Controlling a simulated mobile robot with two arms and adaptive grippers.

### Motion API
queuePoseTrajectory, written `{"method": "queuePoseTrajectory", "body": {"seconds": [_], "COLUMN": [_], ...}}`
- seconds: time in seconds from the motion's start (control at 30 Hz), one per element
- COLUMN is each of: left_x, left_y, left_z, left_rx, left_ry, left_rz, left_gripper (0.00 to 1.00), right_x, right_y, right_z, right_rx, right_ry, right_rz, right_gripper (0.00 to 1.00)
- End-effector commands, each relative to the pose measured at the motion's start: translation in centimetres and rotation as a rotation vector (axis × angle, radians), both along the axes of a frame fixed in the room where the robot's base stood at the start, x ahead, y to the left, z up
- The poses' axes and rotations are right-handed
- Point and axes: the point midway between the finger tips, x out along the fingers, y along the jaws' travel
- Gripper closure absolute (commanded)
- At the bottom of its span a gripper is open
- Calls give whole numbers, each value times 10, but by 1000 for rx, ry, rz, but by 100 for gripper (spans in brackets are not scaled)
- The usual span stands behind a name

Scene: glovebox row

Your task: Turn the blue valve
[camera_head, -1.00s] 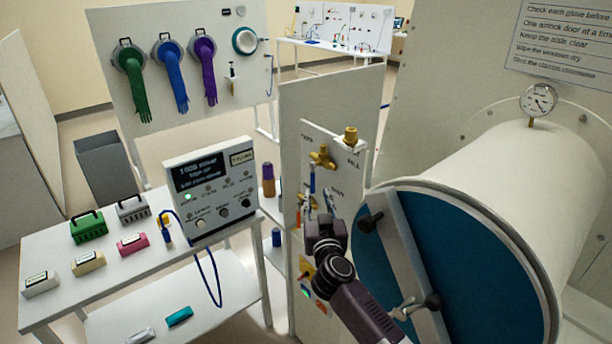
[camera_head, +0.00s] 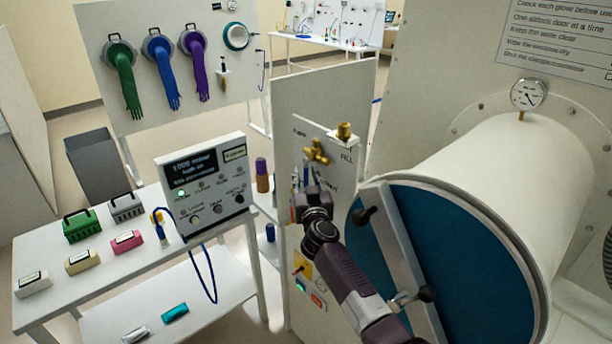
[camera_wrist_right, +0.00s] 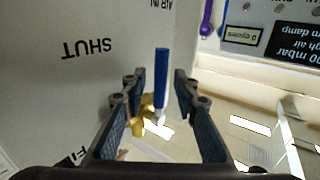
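The blue valve is a brass body (camera_head: 317,152) with a blue lever handle, on a pale panel. In the right wrist view the blue lever (camera_wrist_right: 161,75) stands between the two fingers, with the brass body (camera_wrist_right: 145,122) behind it. My right gripper (camera_head: 309,183) is at the lever, just below the brass body in the head view, and hides most of it there. In the right wrist view my right gripper (camera_wrist_right: 158,90) is open, a finger on each side of the lever, with visible gaps. My left gripper is not in view.
A large white chamber (camera_head: 480,165) with a blue round door (camera_head: 460,270) and clamp bar stands close right of my right arm. A gauge (camera_head: 528,94) sits on top. A table with a meter box (camera_head: 205,185) is at the left. A brass fitting (camera_head: 344,131) sits above the valve.

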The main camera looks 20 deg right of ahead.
Motion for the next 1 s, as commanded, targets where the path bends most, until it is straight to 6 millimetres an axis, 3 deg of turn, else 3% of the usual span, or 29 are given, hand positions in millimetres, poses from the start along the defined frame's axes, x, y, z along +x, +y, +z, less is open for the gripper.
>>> {"method": "queuePoseTrajectory", "body": {"seconds": [0.17, 0.43, 1.0], "left_x": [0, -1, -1], "left_y": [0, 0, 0], "left_z": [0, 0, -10], "left_rx": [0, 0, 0], "left_ry": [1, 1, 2], "left_rz": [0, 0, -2], "left_gripper": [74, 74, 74], "right_x": [0, 0, 1], "right_y": [0, 0, 1], "right_z": [0, 0, -3], "right_rx": [0, 0, 7], "right_ry": [0, 0, -16], "right_rz": [0, 0, 1], "right_gripper": [72, 100, 100]}}
